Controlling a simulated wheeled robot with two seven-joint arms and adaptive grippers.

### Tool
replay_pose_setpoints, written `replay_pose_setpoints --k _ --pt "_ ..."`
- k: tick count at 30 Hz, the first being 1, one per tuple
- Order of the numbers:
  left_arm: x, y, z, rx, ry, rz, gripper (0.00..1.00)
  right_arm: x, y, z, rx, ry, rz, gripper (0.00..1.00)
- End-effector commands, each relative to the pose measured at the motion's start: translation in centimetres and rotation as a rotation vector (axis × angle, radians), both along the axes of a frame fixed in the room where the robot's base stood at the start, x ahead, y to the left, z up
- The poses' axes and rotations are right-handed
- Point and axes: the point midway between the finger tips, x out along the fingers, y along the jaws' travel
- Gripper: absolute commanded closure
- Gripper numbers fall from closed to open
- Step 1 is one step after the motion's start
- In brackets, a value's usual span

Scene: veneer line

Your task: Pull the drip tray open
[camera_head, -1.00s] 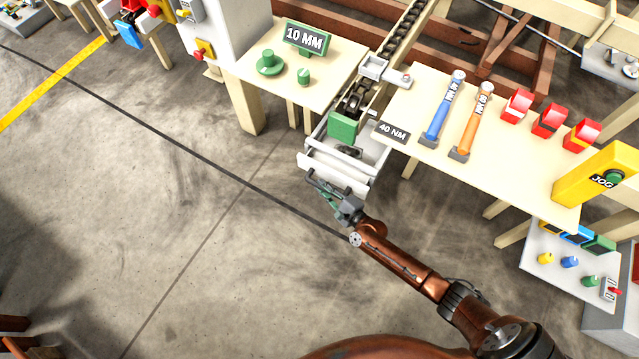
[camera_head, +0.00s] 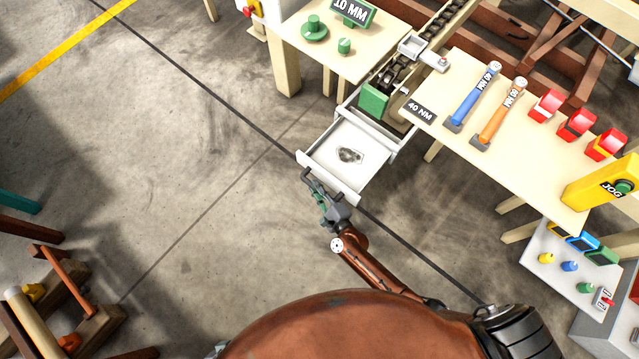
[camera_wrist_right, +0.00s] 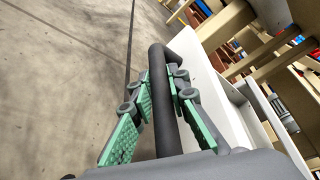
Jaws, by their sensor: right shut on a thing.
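The white drip tray (camera_head: 326,154) sticks out from under the machine between the two tables in the head view. A dark, shiny patch lies on its floor. My right gripper (camera_head: 315,190) is at the tray's front, shut on its dark bar handle. In the right wrist view the handle (camera_wrist_right: 162,95) runs between the green pads of the gripper (camera_wrist_right: 160,110), with the white tray front (camera_wrist_right: 205,85) just to the right. My left gripper is not in view.
The left table (camera_head: 318,62) holds green parts and a 10 MM sign. The right table (camera_head: 470,65) holds blue and orange torque wrenches, red blocks and a yellow JOG box (camera_head: 605,185). Open floor lies left of the tray. A wooden stand (camera_head: 75,325) is at lower left.

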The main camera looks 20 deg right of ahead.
Motion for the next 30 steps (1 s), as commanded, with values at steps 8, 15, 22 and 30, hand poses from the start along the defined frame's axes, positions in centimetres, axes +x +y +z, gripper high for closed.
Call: replay_pose_setpoints --k 8,15,22,30 --pt "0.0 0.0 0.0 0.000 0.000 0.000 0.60 -0.1 0.0 -0.2 -0.001 0.003 0.001 0.83" --pt "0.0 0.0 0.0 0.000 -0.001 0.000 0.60 0.0 0.0 -0.1 -0.001 0.002 0.000 0.67" --pt "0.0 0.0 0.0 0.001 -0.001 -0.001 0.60 0.0 0.0 -0.1 0.000 0.001 0.001 0.67" --pt "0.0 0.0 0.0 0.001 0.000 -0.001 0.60 -2.6 -0.7 0.4 0.001 0.004 -0.001 0.67"
